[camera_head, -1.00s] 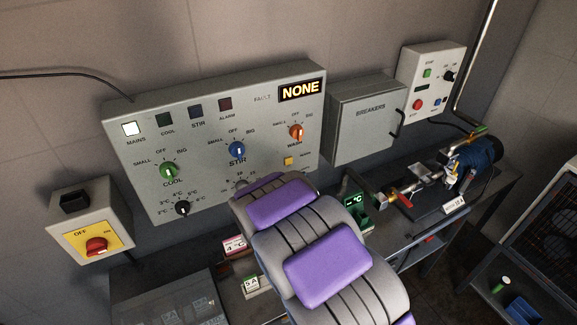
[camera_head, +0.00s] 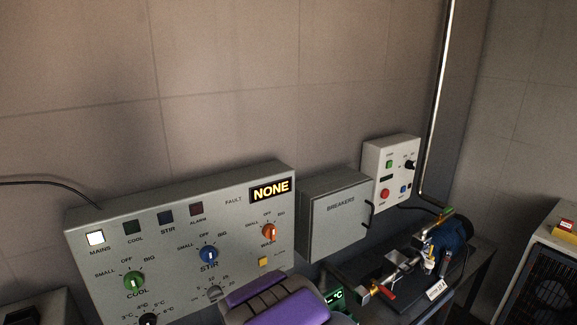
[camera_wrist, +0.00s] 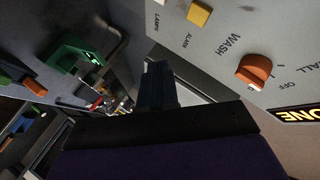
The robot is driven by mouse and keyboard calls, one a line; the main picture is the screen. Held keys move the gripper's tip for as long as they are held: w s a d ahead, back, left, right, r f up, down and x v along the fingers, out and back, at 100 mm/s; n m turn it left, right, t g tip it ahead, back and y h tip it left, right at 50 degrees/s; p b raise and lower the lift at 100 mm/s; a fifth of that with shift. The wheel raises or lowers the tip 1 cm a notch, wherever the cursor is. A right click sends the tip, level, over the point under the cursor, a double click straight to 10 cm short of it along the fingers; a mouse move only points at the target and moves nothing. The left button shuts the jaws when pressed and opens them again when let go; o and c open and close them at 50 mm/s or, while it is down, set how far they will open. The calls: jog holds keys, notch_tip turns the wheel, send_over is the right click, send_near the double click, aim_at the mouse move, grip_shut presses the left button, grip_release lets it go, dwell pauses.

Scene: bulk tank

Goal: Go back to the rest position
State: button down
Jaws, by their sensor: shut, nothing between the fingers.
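My gripper (camera_wrist: 160,85) shows in the wrist view as dark fingers close together, shut and empty. It is near the lower right of the grey control panel (camera_head: 180,225), apart from the orange WASH knob (camera_wrist: 255,73) and the yellow alarm button (camera_wrist: 200,13). In the head view my purple and grey arm covers the panel's lower right, and the fingers are hidden. The panel's green COOL knob (camera_head: 134,280), blue STIR knob (camera_head: 208,254) and the WASH knob (camera_head: 269,231) show there. The mains lamp is lit white and the fault display (camera_head: 270,189) reads NONE.
The closed breakers box (camera_head: 335,215) and a small control box (camera_head: 390,172) are on the wall to the right. A pump with valves (camera_head: 445,245) sits on the bench beyond. A green device (camera_head: 334,296) stands by my arm. A dark rack (camera_head: 550,280) is at far right.

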jog(key=s+d+r+n+g, duration=0.2)
jog(key=s+d+n+g, duration=0.2)
jog(key=s, duration=1.1)
jog(key=s+d+r+n+g+y, duration=0.1)
jog(key=s+d+r+n+g, duration=0.2)
jog(key=s, duration=1.3)
jog(key=s+d+r+n+g, duration=0.3)
jog(key=s+d+n+g, duration=0.2)
jog(key=s+d+g, duration=0.3)
jog(key=s+d, duration=0.3)
jog(key=s, duration=0.4)
jog(key=shift+s, duration=0.2)
